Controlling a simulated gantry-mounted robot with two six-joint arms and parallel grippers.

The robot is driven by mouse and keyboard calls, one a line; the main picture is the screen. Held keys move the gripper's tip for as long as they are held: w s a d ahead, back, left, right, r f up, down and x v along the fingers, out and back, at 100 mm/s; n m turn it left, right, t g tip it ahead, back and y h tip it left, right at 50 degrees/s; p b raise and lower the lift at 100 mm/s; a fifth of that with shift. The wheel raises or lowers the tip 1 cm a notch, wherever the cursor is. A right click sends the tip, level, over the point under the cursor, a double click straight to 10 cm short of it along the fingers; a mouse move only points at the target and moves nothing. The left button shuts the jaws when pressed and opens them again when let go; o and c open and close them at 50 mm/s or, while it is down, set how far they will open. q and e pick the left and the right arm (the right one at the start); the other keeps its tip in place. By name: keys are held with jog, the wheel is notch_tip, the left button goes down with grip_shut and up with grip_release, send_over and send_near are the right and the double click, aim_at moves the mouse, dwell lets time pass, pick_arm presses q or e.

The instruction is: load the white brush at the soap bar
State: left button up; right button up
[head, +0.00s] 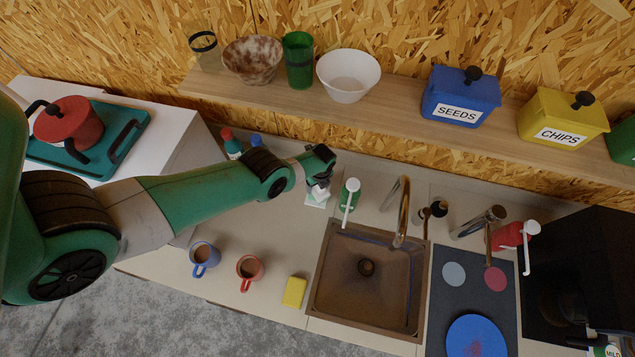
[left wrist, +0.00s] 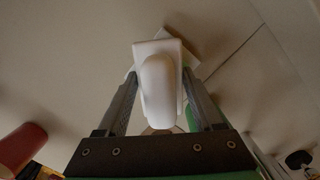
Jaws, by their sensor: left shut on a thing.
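My left gripper (head: 319,178) reaches over the back of the counter, left of the sink. It is shut on the white brush (head: 319,193), which shows as a small white shape below the fingers. In the left wrist view the brush (left wrist: 158,90) stands between the two fingers, its rounded handle toward the camera and its flat rectangular head away from it. A pale flat piece (left wrist: 184,44), perhaps the soap bar or its dish, shows partly behind the head. I cannot tell whether the brush touches it. My right gripper is not in view.
A blue mug (head: 203,257), a red mug (head: 249,270) and a yellow sponge (head: 294,292) stand nearer the front. The shelf (head: 400,121) runs behind.

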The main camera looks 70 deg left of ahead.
pick_arm(q)
jog(key=shift+r+p, duration=3.2)
jog(key=shift+r, duration=0.3)
jog(key=shift+f, duration=0.1)
jog(key=shift+a, duration=0.1)
